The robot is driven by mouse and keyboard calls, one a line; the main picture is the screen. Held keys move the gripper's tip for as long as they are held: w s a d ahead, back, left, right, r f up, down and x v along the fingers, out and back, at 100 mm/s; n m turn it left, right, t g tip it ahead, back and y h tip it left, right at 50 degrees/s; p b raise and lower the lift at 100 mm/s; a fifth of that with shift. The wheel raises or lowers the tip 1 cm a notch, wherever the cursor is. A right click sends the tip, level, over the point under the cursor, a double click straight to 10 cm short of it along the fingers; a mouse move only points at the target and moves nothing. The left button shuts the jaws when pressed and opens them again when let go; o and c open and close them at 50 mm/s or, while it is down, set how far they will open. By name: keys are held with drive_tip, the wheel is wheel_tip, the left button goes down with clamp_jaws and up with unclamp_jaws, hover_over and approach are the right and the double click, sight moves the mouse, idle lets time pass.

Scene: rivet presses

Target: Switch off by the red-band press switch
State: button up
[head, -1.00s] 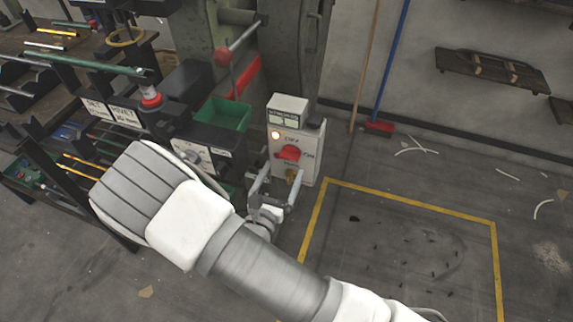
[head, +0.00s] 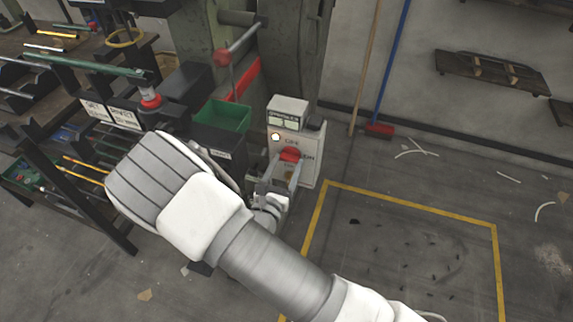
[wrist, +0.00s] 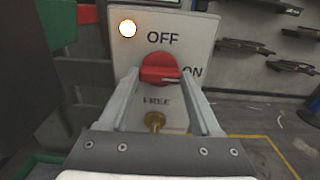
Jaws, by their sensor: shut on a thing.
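The switch box (head: 311,165) is pale, with a red rotary knob (head: 290,154) on its front, and stands beside the press with the red band (head: 243,80). In the wrist view the red knob (wrist: 160,73) lies roughly level, between the words OFF above and ON at its right. A lamp (wrist: 127,28) at the panel's upper left glows. My gripper (wrist: 160,80) has one finger on each side of the knob and is shut on it. A brass part (wrist: 154,121) sits below the knob, beside the partly legible word FREE.
A green bin (head: 224,115) and dark boxes stand left of the switch box. A broom (head: 380,128) leans on the wall.

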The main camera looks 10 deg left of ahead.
drive_tip(key=shift+c, duration=1.3)
drive_tip(key=shift+p, duration=0.3)
drive_tip(key=n+p, duration=0.2)
drive_tip(key=n, duration=0.1)
drive_tip(key=shift+r, duration=0.15)
drive_tip(key=n+p, duration=0.3)
drive_tip(key=n, duration=0.2)
drive_tip(key=shift+n+p, duration=0.3)
drive_tip(key=shift+p, duration=0.05)
drive_tip(key=n+p, duration=0.2)
drive_tip(key=n, duration=0.2)
drive_tip(key=n+p, duration=0.1)
drive_tip(key=n, duration=0.4)
drive_tip(key=shift+f, duration=0.2)
drive_tip(key=shift+n, duration=0.3)
drive_tip(key=o, duration=1.4)
